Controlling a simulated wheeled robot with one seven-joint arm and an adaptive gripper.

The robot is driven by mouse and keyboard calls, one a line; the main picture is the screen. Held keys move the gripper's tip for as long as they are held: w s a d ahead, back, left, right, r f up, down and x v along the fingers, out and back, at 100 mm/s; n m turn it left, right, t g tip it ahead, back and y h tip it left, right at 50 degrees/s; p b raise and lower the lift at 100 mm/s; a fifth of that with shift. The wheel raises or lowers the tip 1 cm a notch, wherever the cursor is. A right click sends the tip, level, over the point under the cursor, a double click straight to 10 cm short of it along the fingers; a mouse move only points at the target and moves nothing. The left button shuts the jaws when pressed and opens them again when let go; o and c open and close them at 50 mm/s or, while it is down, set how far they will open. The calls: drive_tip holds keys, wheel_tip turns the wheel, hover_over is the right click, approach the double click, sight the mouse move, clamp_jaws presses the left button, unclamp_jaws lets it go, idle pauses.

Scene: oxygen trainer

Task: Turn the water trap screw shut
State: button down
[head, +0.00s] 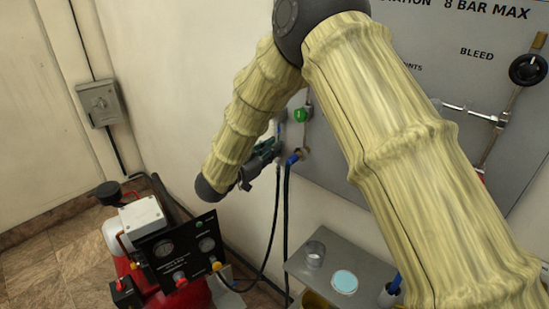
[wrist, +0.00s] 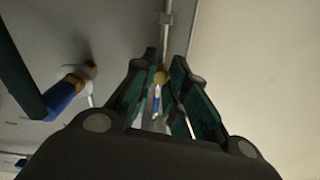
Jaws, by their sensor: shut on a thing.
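My gripper (head: 268,152) is at the wall panel, left of a blue-handled valve (head: 293,159) and below a green knob (head: 302,115). In the wrist view its two dark green finger pads (wrist: 160,98) stand on either side of a small brass-coloured piece (wrist: 160,77) on the end of a grey pipe. This appears to be the water trap screw, and my gripper is shut on it. A pale and blue bit shows just behind it. The contact is dim and partly hidden by the fingers. The screw cannot be made out in the head view.
A blue fitting with a dark hose (wrist: 62,95) is close on the left in the wrist view. Hoses (head: 275,220) hang below the gripper. A red compressor (head: 165,265) stands at lower left. A grey shelf (head: 310,272) holds a clear cup (head: 315,252).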

drive_tip(key=shift+f+m+b, duration=0.1)
drive_tip(key=shift+m+b, duration=6.2)
drive_tip(key=shift+b, duration=1.15)
drive_tip(key=c, duration=1.4)
unclamp_jaws()
drive_tip(key=shift+s+a, duration=0.1)
drive_tip(key=shift+a, duration=0.05)
drive_tip(key=shift+o, duration=0.2)
